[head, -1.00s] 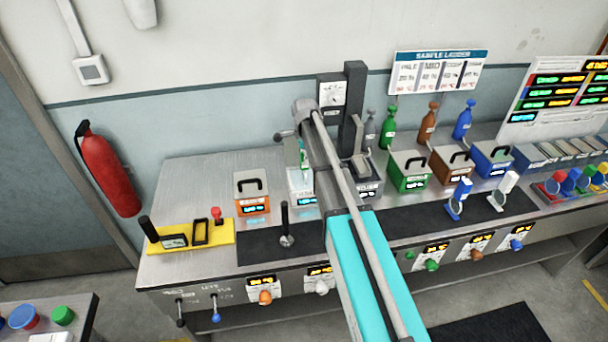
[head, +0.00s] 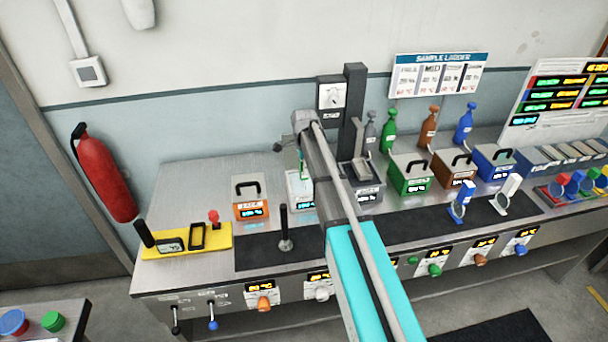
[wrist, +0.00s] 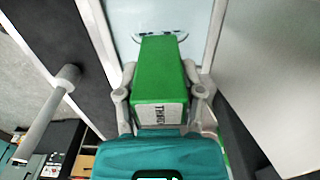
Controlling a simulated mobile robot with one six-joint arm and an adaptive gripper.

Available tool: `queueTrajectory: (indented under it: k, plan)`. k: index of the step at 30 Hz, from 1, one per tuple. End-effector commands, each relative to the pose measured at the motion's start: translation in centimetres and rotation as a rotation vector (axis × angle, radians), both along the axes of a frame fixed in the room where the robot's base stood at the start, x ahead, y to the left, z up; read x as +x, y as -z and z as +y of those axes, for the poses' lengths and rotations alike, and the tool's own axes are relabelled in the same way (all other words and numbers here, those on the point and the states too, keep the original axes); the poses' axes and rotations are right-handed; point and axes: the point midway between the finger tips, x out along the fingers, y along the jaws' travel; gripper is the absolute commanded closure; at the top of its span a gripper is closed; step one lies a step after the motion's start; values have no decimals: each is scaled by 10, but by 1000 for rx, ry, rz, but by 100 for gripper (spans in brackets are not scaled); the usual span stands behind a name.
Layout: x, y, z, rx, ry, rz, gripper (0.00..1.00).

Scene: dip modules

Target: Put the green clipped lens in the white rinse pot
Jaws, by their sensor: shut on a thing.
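My gripper (wrist: 160,98) is shut on the green block-shaped clip of the green clipped lens (wrist: 158,72), which has a label on its near face. In the head view the thin green lens (head: 303,168) hangs upright at the white rinse pot (head: 293,186), between the orange and grey pots. In the wrist view the clip lies over the pot's pale opening, inside its white rim (wrist: 213,38). The lens's lower end is mostly hidden behind the clip, so I cannot tell its depth in the pot.
An orange pot (head: 250,208) stands left of the white pot, and a grey pot (head: 368,194) stands right. Green (head: 412,182), brown (head: 455,176) and blue (head: 494,172) pots stand farther right. The dark mat has some free room.

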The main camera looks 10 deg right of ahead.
Motion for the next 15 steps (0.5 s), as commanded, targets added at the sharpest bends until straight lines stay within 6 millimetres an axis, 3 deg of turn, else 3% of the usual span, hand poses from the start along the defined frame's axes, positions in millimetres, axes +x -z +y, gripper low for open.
queueTrajectory:
  k: [6, 15]
  plan:
    - [0, 21, 0, 0, 0, 0, 100]
    - [0, 24, 1, 0, -1, 0, 100]
